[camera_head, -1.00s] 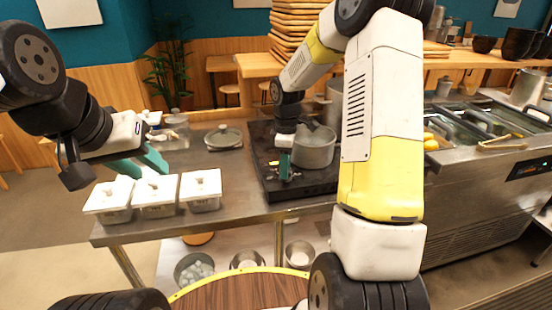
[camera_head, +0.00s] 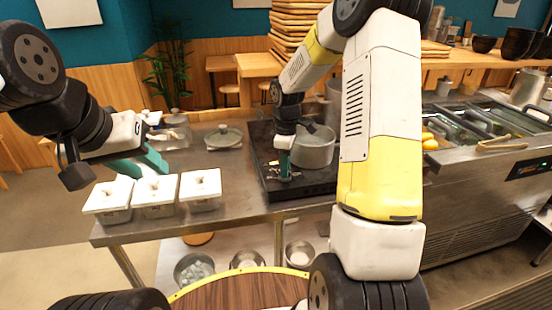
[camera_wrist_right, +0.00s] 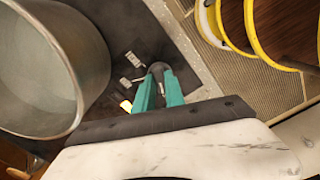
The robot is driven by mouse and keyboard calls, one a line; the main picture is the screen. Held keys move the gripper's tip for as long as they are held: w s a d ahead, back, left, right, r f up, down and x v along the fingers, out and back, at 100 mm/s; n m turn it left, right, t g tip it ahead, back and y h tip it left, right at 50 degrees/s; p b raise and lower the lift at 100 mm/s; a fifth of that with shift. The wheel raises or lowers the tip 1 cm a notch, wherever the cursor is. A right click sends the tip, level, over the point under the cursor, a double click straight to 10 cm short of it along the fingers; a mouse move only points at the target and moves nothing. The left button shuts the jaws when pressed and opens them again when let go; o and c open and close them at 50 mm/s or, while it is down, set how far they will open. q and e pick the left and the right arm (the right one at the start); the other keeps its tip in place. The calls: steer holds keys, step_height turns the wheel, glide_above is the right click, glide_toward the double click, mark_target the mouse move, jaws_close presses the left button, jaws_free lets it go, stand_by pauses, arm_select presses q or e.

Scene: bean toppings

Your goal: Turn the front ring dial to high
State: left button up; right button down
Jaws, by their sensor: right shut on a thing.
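The black stove (camera_head: 262,150) stands on the steel counter, with controls along its front edge. My right gripper (camera_head: 284,177) points down at that front edge. In the right wrist view, its teal fingers (camera_wrist_right: 160,82) are shut on a dark round dial (camera_wrist_right: 158,67). The fingers partly hide the dial, and I cannot read its setting. Two small grey pieces, one of them a control plate (camera_wrist_right: 133,59), lie beside it. My left gripper (camera_head: 148,166) hangs open and empty above the white-lidded containers at the left.
A metal pot (camera_head: 314,150) sits on the stove close beside my right gripper; it fills the left of the right wrist view (camera_wrist_right: 50,70). Lidded containers (camera_head: 155,190) line the counter's front left. Counter between containers and stove is clear.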

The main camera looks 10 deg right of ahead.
steer(key=m, duration=0.6)
steer(key=shift+m, duration=0.3)
steer(key=m, duration=0.3)
steer(key=shift+m, duration=0.3)
steer(key=m, duration=0.3)
steer(key=shift+m, duration=0.3)
steer(key=m, duration=1.2)
steer(key=shift+w+r, duration=0.1)
steer(key=shift+m, duration=0.4)
steer(key=c, duration=1.4)
jaws_free()
